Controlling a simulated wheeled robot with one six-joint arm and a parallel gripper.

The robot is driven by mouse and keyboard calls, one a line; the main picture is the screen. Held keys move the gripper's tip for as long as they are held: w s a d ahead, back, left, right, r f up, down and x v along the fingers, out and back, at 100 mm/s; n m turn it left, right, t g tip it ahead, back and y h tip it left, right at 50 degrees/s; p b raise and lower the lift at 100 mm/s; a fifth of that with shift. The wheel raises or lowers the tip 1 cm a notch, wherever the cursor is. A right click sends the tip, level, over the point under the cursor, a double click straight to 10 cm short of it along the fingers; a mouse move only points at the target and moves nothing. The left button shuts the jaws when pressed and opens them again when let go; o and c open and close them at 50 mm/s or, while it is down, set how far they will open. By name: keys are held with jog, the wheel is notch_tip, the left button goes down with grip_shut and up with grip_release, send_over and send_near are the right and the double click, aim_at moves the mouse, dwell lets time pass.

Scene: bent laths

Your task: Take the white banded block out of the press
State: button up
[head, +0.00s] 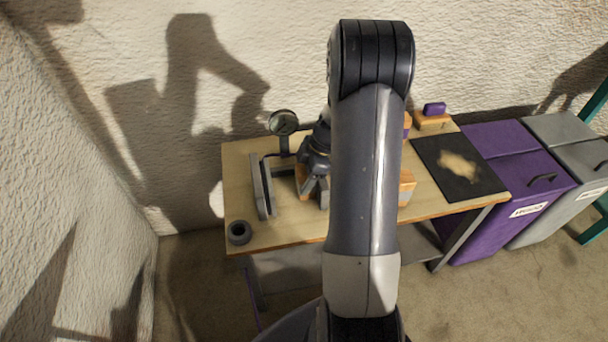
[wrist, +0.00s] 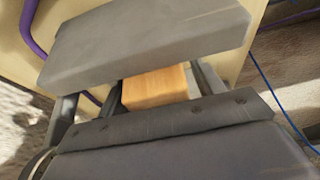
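The press stands on the left part of the bench, with a grey upright plate (head: 262,187) and a round gauge (head: 283,122). My gripper (head: 316,190) points down just right of that plate, its two fingers apart and nothing visible between them. In the wrist view a thick grey plate (wrist: 150,42) crosses the top and a dark bolted plate (wrist: 170,130) fills the bottom. A plain wood-coloured block (wrist: 155,86) shows between them, with dark bars at its sides. I cannot make out a white banded block in either view. My arm hides the middle of the bench.
A dark ring (head: 239,232) sits at the bench's front left corner. A black mat (head: 478,182) with a tan patch lies at the right. A purple block (head: 434,108) rests on a wooden stand behind. Purple (head: 478,214) and grey (head: 538,224) bins stand right of the bench.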

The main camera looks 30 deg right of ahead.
jog(key=c, duration=1)
jog(key=shift+o, duration=0.2)
jog(key=shift+w+a+b, duration=0.15)
jog(key=shift+a+b, duration=0.1)
jog(key=shift+a, duration=0.25)
jog(key=shift+w+a+b, duration=0.15)
jog(key=shift+a+b, duration=0.05)
jog(key=shift+a, duration=0.3)
jog(key=shift+w+a, duration=0.15)
jog(key=shift+a, duration=0.55)
jog(key=o, duration=1.2)
jog(key=shift+c, duration=0.2)
jog(key=v, duration=1)
jog(key=shift+d+r+p, duration=0.2)
jog(key=shift+r+p, duration=0.1)
jog(key=shift+r, duration=0.05)
jog(key=b+x, duration=0.1)
jog(key=x, duration=1)
